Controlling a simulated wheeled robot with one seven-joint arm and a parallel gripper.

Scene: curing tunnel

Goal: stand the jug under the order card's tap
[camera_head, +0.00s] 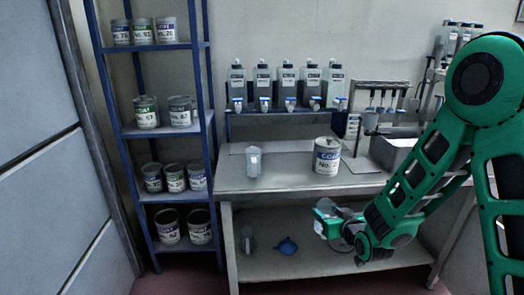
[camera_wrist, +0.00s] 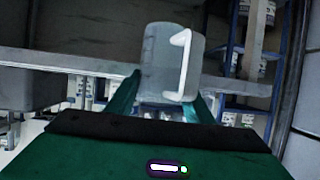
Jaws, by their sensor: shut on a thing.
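My gripper (camera_wrist: 162,105) is shut on a clear jug (camera_wrist: 170,60) with a white handle, which fills the middle of the wrist view. In the head view my gripper (camera_head: 328,217) is low in front of the bench's front edge, and the held jug is hard to make out there. A row of several grey bottles with taps (camera_head: 264,104) stands on a rack at the back of the bench, clear of my gripper. The bottle labels are too small to read. I cannot make out an order card for certain.
Another clear jug (camera_head: 253,161) and a large COAT can (camera_head: 327,156) stand on the bench (camera_head: 285,184). A greyish vessel (camera_head: 247,239) and a blue item (camera_head: 287,246) are on the shelf below. A blue rack (camera_head: 205,75) of cans stands left. Bench room below the taps is mostly clear.

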